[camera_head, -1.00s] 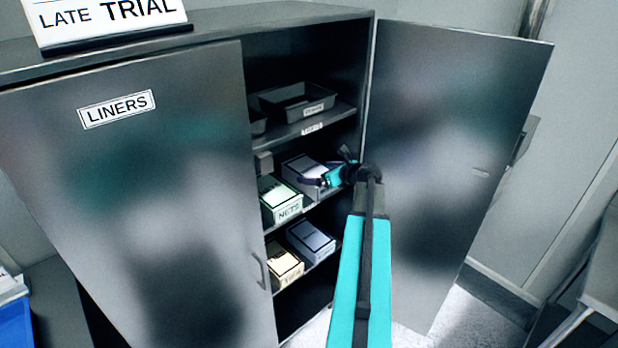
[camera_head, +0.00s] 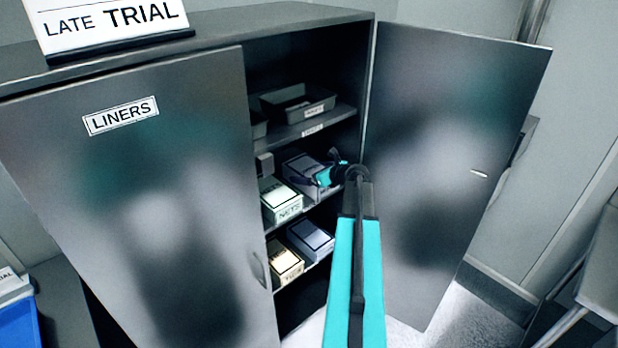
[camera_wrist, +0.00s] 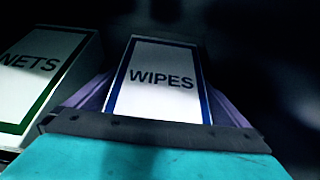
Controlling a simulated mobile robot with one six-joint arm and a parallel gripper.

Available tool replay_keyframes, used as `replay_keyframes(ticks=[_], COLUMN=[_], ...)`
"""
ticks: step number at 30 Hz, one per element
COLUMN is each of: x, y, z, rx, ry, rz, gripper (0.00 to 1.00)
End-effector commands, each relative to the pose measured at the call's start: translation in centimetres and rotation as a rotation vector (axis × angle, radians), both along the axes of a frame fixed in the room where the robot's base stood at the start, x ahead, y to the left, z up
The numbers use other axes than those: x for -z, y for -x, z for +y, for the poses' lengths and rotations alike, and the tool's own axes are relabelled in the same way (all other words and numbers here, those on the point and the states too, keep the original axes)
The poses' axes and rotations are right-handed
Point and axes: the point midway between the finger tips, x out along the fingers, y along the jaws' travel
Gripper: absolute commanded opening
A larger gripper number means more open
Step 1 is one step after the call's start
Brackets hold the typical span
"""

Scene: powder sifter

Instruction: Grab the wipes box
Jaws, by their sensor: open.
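The wipes box (camera_head: 303,163) sits on the middle shelf inside the open cabinet, partly hidden behind my gripper. In the wrist view the wipes box (camera_wrist: 153,84) is white with a blue border and a dark WIPES label. My gripper (camera_head: 313,175) reaches into the cabinet at this box.
The green-edged nets box (camera_wrist: 38,75) stands close on the left. A dark tray (camera_head: 297,105) is on the shelf above; a yellowish box (camera_head: 286,264) and a bluish box (camera_head: 311,237) are below. The liners door (camera_head: 150,200) covers the left; the right door (camera_head: 450,150) stands open.

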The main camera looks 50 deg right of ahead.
Motion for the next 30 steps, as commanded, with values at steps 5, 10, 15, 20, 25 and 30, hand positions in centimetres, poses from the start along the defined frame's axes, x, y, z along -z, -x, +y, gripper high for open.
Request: replay_keyframes(ticks=[5, 10, 15, 20, 25, 30], x=[0.0, 0.0, -0.1, -0.1, -0.5, -1.6], y=[0.0, 0.0, 0.0, 0.1, 0.2, 0.3], z=[0.0, 0.0, -0.1, 0.0, 0.1, 0.2], rx=[0.000, 0.001, 0.001, 0.001, 0.001, 0.002], ry=[0.000, 0.000, 0.000, 0.001, 0.002, 0.001], rz=[0.000, 0.000, -0.001, -0.001, -0.002, -0.003], gripper=[0.93, 0.65, 0.63, 0.63, 0.63, 0.63])
